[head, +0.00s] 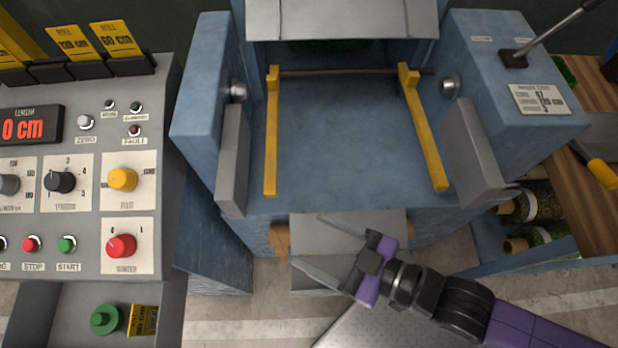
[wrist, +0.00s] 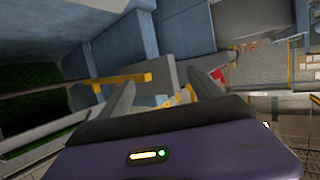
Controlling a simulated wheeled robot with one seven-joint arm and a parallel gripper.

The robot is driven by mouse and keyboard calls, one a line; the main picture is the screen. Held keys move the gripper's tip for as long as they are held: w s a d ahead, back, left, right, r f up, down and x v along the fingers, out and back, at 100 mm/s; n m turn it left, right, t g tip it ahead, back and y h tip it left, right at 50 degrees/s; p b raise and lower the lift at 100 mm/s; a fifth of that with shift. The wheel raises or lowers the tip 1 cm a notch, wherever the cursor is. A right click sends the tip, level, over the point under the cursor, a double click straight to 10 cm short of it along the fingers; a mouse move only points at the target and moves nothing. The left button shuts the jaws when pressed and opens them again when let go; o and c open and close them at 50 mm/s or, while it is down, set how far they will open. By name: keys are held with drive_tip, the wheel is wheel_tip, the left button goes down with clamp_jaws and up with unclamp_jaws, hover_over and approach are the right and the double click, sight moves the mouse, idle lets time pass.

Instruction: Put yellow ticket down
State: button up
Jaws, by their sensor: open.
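A yellow ticket (head: 143,319) with dark print lies in the grey tray (head: 58,298) at the bottom left of the head view, beside a green knob-like object (head: 105,319). Two more yellow tickets, marked 120 cm (head: 73,41) and 60 cm (head: 114,37), stand upright in dark slots on top of the control console. Part of another shows at the left edge. My gripper (head: 308,240) is open and empty in front of the blue machine, well to the right of the tray. Its two spread fingers also show in the wrist view (wrist: 158,78), with no ticket between them.
The grey console (head: 85,230) with knobs and buttons stands on the left. The blue machine (head: 335,140) has two yellow bars (head: 270,140) and grey side plates. A wooden bench (head: 590,190) is on the right, with pots below it.

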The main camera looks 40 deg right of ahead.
drive_tip(key=s+d+r+m+t+h, duration=0.1)
drive_tip(key=s+d+r+m+h, duration=0.2)
drive_tip(key=s+d+r, duration=0.3)
drive_tip(key=shift+s+d+r+m+h, duration=0.2)
drive_tip(key=shift+s+m+h, duration=0.1)
drive_tip(key=shift+s+h, duration=0.45)
drive_tip(key=shift+s, duration=0.1)
